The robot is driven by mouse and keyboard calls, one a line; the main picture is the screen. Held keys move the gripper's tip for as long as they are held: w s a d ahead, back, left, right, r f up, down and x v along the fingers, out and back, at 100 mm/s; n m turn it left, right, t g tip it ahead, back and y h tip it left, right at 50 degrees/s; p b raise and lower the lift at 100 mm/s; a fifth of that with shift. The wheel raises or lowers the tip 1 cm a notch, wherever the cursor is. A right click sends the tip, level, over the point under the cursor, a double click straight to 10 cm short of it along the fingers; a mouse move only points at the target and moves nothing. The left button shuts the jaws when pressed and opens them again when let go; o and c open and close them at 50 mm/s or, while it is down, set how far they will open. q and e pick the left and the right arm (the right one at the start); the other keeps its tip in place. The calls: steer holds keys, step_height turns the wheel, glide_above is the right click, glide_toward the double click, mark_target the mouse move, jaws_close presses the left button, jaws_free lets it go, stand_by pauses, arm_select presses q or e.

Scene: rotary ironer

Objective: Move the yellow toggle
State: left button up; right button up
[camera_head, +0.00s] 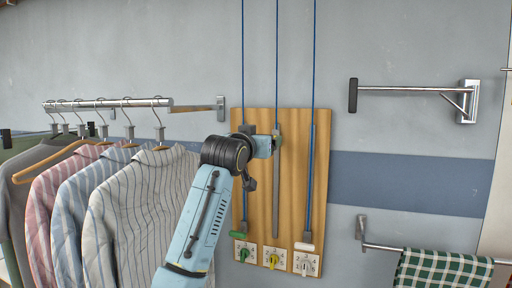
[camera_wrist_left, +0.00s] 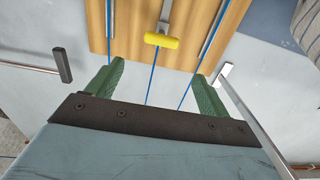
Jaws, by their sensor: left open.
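The yellow toggle (camera_wrist_left: 160,41) is a short bar hanging crosswise on the middle blue cord, in front of a wooden board (camera_wrist_left: 255,8). It shows in the left wrist view, just beyond my fingertips and roughly centred between them, with no contact visible. My left gripper (camera_wrist_left: 158,70) is open and empty, its two green fingers either side of the middle cord. In the head view my left gripper (camera_head: 277,142) is at the upper part of the board (camera_head: 319,150), and the yellow toggle is not visible there. My right gripper is in neither view.
A green toggle (camera_head: 237,234) and a white toggle (camera_head: 305,247) hang low on the side cords. Numbered plates with a yellow knob (camera_head: 273,260) sit below. Shirts (camera_head: 135,215) hang at left; a bracket rod (camera_head: 405,89) juts out at right.

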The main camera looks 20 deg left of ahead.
arm_select(q)
steer(key=shift+s, duration=0.9)
